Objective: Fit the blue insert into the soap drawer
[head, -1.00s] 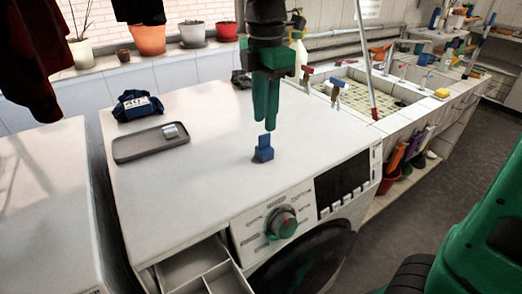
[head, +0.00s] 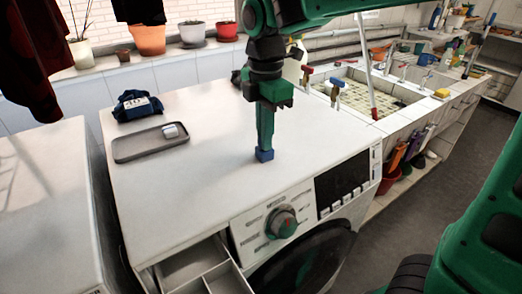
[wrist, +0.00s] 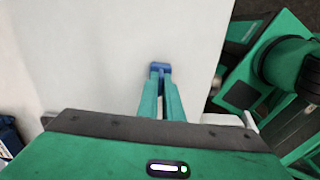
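The blue insert (head: 264,155) stands on the white top of the washing machine, near its front edge. My gripper (head: 265,148) points straight down over it, with its green fingers at the insert's upright tab. In the wrist view the fingers close in on both sides of the blue insert (wrist: 160,67), and they look shut on its tab. The fingers hide most of the tab. The insert's base appears to rest on the machine top. The soap drawer (head: 222,270) is pulled out at the machine's front left, with pale divider walls and open compartments; its front is cut off by the frame.
A grey tray (head: 150,153) with a small pale block and a dark blue bundle (head: 137,106) lie at the back left of the machine top. A round dial (head: 281,222) sits right of the drawer. A tiled sink (head: 370,95) stands to the right. The middle top is clear.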

